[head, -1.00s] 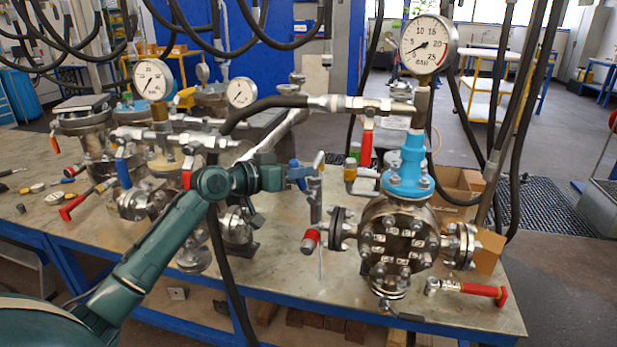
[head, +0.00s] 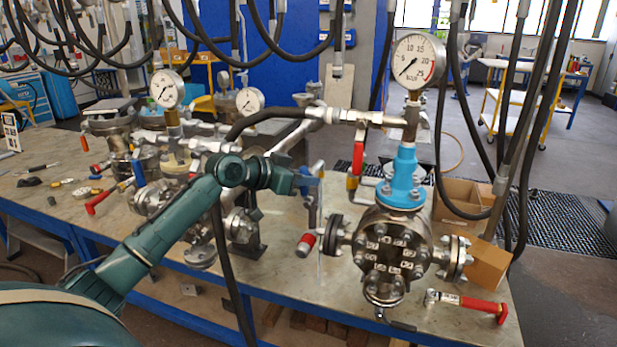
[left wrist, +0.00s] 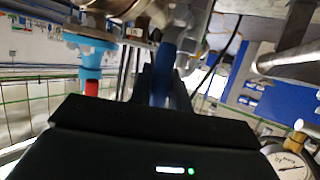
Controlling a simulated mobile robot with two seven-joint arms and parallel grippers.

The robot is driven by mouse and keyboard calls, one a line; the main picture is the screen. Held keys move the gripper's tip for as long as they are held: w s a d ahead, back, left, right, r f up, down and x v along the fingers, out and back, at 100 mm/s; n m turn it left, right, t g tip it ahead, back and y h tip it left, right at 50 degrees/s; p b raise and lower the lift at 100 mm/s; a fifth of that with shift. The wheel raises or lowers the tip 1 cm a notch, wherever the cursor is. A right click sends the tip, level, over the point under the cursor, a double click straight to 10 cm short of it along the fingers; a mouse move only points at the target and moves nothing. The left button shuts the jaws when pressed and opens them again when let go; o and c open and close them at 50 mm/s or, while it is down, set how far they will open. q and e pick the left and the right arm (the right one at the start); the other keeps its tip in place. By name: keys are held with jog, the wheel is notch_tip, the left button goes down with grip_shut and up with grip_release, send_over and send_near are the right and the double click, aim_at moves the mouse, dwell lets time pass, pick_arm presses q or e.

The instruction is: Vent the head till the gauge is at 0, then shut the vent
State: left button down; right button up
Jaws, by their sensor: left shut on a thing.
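The steel flanged vessel (head: 391,257) stands on the bench with a blue fitting (head: 404,180) on top. Its round pressure gauge (head: 415,61) is marked to 25, and the needle points lower left, at or close to 0. My left gripper (head: 307,180) is shut on a blue valve lever (head: 318,168) left of the vessel, the fingers partly hiding it. In the left wrist view the blue lever (left wrist: 164,72) stands between the dark fingers. The valve's opening state is unclear. My right gripper is not in view.
More vessels with gauges (head: 167,88) crowd the left. A red-handled tool (head: 470,303) lies at the bench's right front. Hoses hang right of the vessel.

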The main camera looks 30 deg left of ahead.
pick_arm(q)
jog(key=shift+d+f, duration=0.2)
jog(key=shift+f, duration=0.05)
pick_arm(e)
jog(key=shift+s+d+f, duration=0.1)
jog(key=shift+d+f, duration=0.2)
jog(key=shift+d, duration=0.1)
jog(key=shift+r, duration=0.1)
pick_arm(q)
jog(key=c, duration=1.3)
grip_release()
jog(key=shift+r, duration=0.15)
jog(key=shift+s+a, duration=0.1)
